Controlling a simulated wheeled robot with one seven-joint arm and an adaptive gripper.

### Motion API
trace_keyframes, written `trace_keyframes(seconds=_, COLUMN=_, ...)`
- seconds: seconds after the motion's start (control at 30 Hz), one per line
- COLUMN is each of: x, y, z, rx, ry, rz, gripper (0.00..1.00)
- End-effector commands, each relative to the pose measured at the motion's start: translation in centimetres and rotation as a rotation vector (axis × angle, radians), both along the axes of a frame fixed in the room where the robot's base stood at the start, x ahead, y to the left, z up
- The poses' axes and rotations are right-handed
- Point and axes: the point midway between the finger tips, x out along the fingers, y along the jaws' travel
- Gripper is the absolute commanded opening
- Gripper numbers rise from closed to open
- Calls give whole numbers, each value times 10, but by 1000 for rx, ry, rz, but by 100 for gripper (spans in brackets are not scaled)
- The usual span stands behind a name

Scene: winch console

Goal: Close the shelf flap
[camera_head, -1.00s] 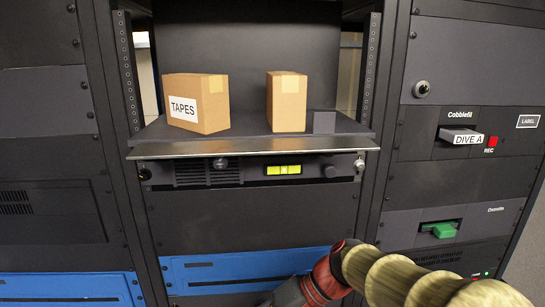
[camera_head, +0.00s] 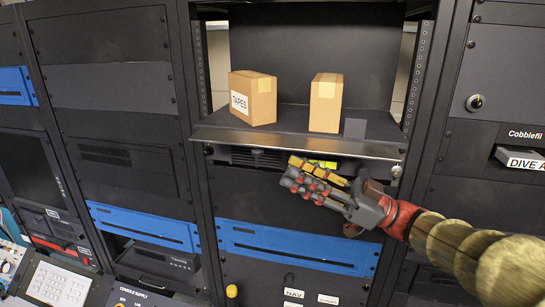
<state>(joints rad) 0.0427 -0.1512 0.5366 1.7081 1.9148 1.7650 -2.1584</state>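The shelf flap (camera_head: 300,147) is a thin grey metal panel along the front edge of the shelf. It sticks out towards me, roughly level, below the open shelf bay, so it is lowered. My gripper (camera_head: 290,172) is in front of the rack and shows just below the flap's front edge, pointing left. Its fingers lie close together in this view, with a yellow part on top and red joints. Nothing shows between them, but the side-on angle hides the gap. I cannot tell whether the gripper touches the flap.
A TAPES box (camera_head: 252,98), a second cardboard box (camera_head: 325,103) and a small dark block (camera_head: 355,128) stand on the shelf behind the flap. Blue panels (camera_head: 295,247) lie lower.

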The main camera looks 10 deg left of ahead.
Motion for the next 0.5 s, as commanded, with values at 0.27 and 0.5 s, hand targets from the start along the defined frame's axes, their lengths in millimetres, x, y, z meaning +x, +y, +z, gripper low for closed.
trace_keyframes(seconds=0.27, x=1, y=41, z=18, rx=-1, ry=2, rz=3, gripper=35)
trace_keyframes(seconds=0.5, x=2, y=59, z=25, rx=-2, ry=4, rz=0, gripper=35)
